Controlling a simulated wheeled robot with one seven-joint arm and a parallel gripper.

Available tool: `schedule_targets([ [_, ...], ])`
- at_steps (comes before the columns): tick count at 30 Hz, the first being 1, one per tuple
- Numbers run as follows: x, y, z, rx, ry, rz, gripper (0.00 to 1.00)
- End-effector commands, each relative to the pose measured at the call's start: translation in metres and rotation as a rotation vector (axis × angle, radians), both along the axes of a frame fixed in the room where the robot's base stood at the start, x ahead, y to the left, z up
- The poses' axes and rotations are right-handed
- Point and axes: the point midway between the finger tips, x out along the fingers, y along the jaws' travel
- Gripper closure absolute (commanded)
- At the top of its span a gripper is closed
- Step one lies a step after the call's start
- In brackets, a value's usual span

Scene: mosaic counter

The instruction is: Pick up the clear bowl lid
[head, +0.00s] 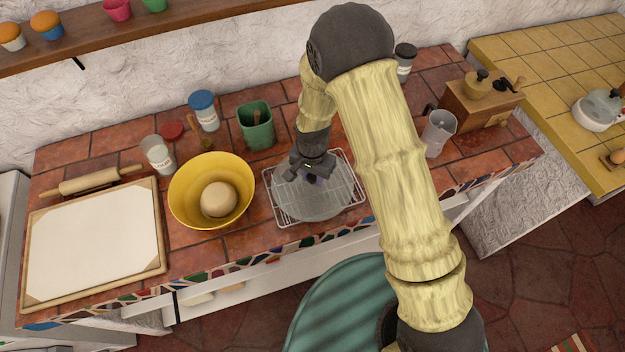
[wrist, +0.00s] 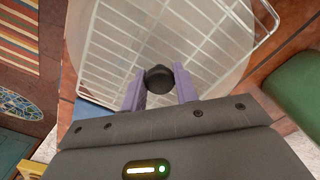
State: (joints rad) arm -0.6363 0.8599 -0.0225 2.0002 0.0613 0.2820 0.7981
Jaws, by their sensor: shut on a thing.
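The clear bowl lid (head: 312,203) is a round see-through disc at the wire cooling rack (head: 277,217) in the middle of the counter. In the wrist view the lid (wrist: 215,25) shows as a faint clear disc over the white rack wires, with a dark round knob (wrist: 159,79) at its centre. My gripper (head: 313,176) is over the lid in the head view. In the wrist view its two purple fingers (wrist: 160,88) are shut on the knob. I cannot tell whether the lid touches the rack.
A yellow bowl (head: 180,190) with a dough ball stands left of the rack. A pastry board (head: 95,240) and rolling pin (head: 90,181) are at the far left.

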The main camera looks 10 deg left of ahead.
Motion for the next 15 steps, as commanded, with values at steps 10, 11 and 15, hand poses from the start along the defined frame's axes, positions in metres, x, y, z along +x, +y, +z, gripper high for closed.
schedule_targets([
  [10, 0.001, 0.001, 0.018, 0.002, -0.004, 0.000, 0.99],
  [11, 0.001, 0.001, 0.022, 0.003, -0.005, 0.000, 0.99],
  [15, 0.001, 0.001, 0.045, 0.004, -0.005, 0.000, 0.99],
])
